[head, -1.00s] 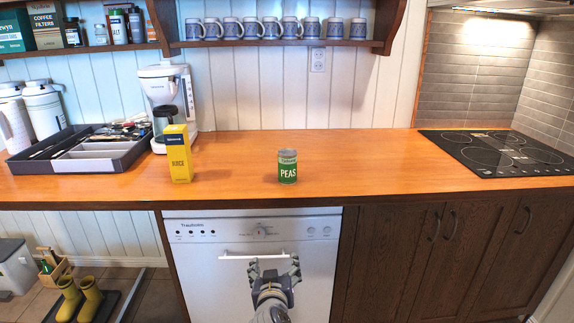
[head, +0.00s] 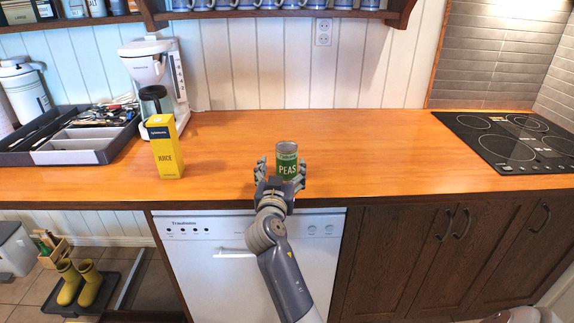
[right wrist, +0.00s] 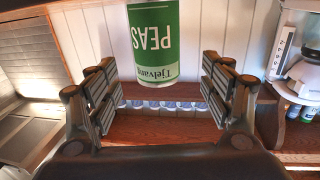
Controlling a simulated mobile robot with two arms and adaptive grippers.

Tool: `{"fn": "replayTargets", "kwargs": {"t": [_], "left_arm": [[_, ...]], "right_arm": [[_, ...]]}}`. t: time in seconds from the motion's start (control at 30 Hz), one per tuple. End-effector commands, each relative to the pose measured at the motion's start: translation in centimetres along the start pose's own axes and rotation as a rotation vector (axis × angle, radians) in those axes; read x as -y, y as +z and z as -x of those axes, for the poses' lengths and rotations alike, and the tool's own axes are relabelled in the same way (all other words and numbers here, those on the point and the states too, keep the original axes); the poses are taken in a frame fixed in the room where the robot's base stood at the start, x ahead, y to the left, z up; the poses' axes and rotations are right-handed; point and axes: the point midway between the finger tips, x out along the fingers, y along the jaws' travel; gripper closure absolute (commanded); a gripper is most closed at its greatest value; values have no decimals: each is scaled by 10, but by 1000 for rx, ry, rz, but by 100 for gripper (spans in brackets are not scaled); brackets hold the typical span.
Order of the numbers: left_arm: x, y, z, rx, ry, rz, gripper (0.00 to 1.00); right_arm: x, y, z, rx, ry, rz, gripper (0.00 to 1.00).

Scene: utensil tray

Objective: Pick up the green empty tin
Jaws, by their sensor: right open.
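In the right wrist view the tin (right wrist: 157,42) appears upside down, centred between the two spread fingers (right wrist: 157,85). A gap shows on both sides of it, and neither finger visibly touches it. Whether the tin is empty I cannot tell. My left gripper is not in view.
A yellow juice carton (head: 165,150) stands left of the tin, before a white coffee maker (head: 165,75). A grey utensil tray (head: 75,157) lies further left. A black cooktop (head: 510,145) is at right. The counter right of the tin is clear.

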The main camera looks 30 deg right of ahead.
Motion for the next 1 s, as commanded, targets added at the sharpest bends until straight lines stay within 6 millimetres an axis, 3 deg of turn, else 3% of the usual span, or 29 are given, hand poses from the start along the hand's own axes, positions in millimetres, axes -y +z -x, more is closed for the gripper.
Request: {"fn": "replayTargets", "kwargs": {"t": [0.63, 0.97, 1.0], "left_arm": [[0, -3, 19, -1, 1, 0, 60], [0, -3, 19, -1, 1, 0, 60], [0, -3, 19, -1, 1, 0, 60]], "right_arm": [[-4, 2, -68, 1, -1, 1, 26], [-3, 4, -73, 1, -2, 0, 26], [-3, 4, -73, 1, -2, 0, 31]]}}
